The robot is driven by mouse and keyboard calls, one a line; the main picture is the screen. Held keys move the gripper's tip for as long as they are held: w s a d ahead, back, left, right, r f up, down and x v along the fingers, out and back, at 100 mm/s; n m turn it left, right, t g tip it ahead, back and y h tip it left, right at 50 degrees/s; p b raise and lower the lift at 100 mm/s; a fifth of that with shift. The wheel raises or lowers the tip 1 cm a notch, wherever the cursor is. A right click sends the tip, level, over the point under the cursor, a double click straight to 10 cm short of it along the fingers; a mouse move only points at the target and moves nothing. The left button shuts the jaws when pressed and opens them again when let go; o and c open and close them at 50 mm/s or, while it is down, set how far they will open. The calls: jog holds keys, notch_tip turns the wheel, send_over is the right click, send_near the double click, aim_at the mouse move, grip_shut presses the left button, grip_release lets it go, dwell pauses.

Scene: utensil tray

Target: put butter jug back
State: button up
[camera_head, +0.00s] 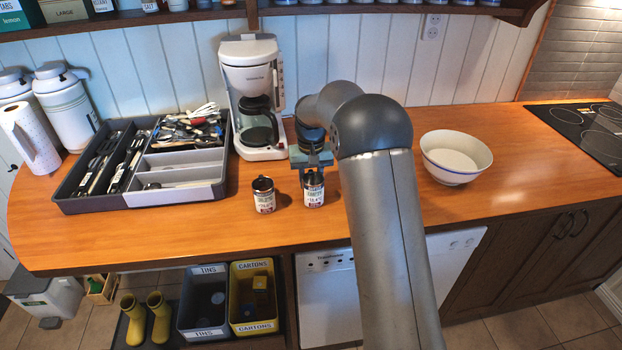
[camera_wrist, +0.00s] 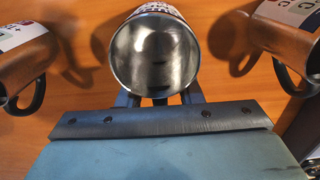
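Three steel jugs with printed labels and dark handles show in the wrist view: a left jug (camera_wrist: 28,62), a middle jug (camera_wrist: 155,52) with its open, empty mouth towards the camera, and a right jug (camera_wrist: 292,38). The head view shows two jugs, one (camera_head: 264,195) on the counter and one (camera_head: 314,190) just below my gripper (camera_head: 314,163). I cannot read which label says butter. My gripper (camera_wrist: 160,98) has its fingers at the near side of the middle jug, partly hidden beneath its rim. I cannot tell whether they are closed on it.
A grey utensil tray (camera_head: 165,196) lies at the left. A white coffee maker (camera_head: 252,80) stands behind the jugs, and a white bowl (camera_head: 455,155) is right of my arm. The counter (camera_head: 520,150) is clear between the bowl and the black hob (camera_head: 590,125).

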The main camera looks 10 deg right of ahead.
jog(key=shift+r, duration=0.15)
notch_tip(320, 180, up, 12)
jog(key=shift+s+r+b, duration=0.1)
jog(key=shift+b, duration=0.2)
jog(key=s+r, duration=0.1)
jog(key=s, duration=1.6)
jog(key=s+f, duration=0.4)
jog(key=s, duration=0.6)
jog(key=s+f, duration=0.4)
jog(key=s, duration=0.7)
jog(key=shift+s+a+n+t, duration=0.15)
jog(key=shift+a+n+t, duration=0.15)
jog(key=shift+n, duration=0.1)
